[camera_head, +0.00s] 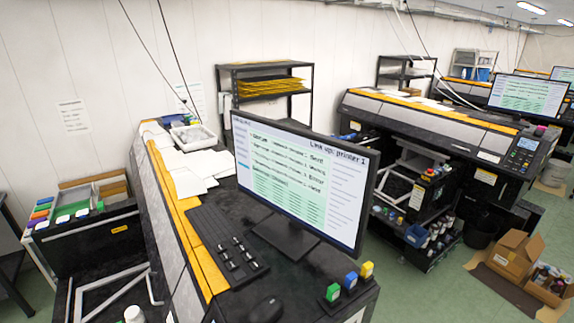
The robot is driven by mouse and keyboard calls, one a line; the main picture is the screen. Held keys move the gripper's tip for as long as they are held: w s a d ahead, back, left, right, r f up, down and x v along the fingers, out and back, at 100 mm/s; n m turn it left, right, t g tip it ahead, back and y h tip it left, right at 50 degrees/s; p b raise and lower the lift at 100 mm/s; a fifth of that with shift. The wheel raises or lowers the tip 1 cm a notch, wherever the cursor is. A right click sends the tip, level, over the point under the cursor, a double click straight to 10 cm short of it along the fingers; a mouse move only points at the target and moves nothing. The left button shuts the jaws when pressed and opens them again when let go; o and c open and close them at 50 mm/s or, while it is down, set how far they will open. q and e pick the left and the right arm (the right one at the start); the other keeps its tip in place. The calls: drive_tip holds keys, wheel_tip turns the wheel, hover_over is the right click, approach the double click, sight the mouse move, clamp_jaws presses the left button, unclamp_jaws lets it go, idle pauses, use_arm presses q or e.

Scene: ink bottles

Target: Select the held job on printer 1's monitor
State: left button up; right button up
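Printer 1's monitor (300,178) stands on a black stand on the dark top of the near printer, at the centre of the view. Its lit screen has the heading "Link up: printer 1" and a list of several rows ending in small status words. A black keyboard (208,232) lies left of the monitor. A black mouse (267,309) lies in front of it at the bottom edge. Neither of my grippers is in view.
White papers (190,170) lie behind the keyboard. A second printer (430,118) and open cardboard boxes (515,256) are at right.

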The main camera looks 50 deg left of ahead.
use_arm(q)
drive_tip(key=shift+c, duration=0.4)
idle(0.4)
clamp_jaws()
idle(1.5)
